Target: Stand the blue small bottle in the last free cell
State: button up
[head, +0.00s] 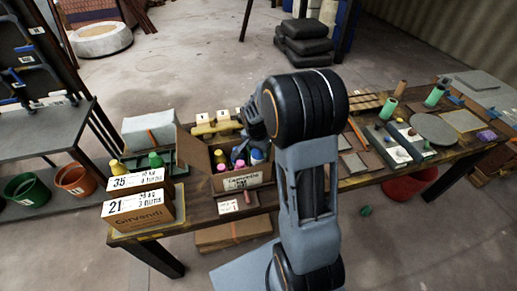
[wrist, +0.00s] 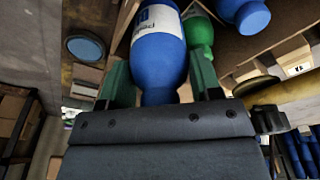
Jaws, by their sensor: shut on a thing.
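In the wrist view my gripper (wrist: 160,72) is shut on the blue small bottle (wrist: 158,45), which has a white label. A green finger shows on each side of it. In the head view the cardboard box (head: 243,183) stands on the table, with pink, yellow and blue tops showing inside. My arm reaches down over its back right part and hides some of the inside. A green bottle (wrist: 200,32) and another blue bottle (wrist: 245,14) show beside the held one in the wrist view. The free cell cannot be made out, nor whether the held bottle touches anything.
Trays and tools fill the table's right side.

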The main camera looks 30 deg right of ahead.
jog(key=o, duration=1.2)
jog(key=shift+c, duration=0.2)
jog(key=shift+r+p, duration=3.3)
jog(key=shift+r, duration=1.75)
